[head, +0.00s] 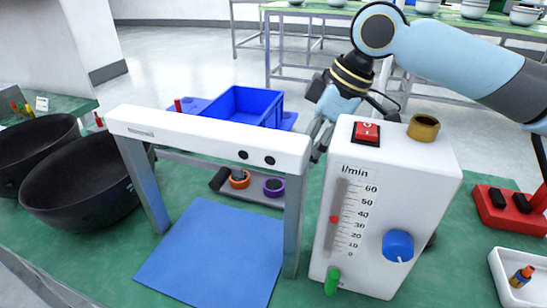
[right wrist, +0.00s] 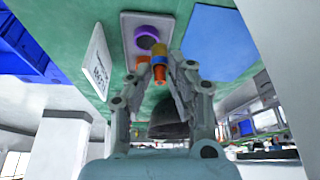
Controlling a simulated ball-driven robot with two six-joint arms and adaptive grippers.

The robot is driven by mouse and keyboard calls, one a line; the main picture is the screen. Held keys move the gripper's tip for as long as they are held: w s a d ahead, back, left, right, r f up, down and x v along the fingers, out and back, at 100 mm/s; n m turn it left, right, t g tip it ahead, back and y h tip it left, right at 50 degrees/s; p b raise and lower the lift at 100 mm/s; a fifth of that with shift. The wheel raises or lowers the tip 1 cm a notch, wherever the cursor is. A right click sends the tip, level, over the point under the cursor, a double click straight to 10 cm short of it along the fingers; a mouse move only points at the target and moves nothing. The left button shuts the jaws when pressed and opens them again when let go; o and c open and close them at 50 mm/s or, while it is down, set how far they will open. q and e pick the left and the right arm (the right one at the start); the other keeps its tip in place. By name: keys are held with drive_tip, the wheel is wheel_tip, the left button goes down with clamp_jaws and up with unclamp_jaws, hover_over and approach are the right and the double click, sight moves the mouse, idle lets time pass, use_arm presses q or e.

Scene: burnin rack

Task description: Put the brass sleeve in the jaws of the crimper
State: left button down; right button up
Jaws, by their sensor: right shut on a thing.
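My right gripper (right wrist: 160,80) is shut on a small piece with a yellow, brass-like part (right wrist: 159,51) and a red-orange part, in the right wrist view. I cannot tell for sure that this is the brass sleeve. In that view it overlaps a grey plate with a purple ring (right wrist: 147,34) and an orange ring. The plate also shows in the head view behind the white frame, with the orange ring (head: 240,180) and purple ring (head: 274,187). In the head view my right gripper is largely hidden behind the white meter box. I cannot identify the crimper's jaws. My left gripper is out of view.
The white meter box (head: 348,250) with a brass-coloured ring (head: 423,128) on top stands beside the white frame (head: 210,131). A blue mat (head: 215,255) lies in front, clear. Dark bowls (head: 85,190) stand left, a blue crate (head: 243,103) behind, a white tray (head: 505,285) right.

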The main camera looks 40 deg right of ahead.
wheel_tip(320, 180, down, 5)
drive_tip(key=shift+b, duration=0.4)
wheel_tip(320, 180, down, 4)
drive_tip(key=shift+f+b, duration=0.1)
drive_tip(key=shift+b, duration=0.3)
drive_tip(key=o, duration=0.8)
drive_tip(key=shift+o, duration=0.2)
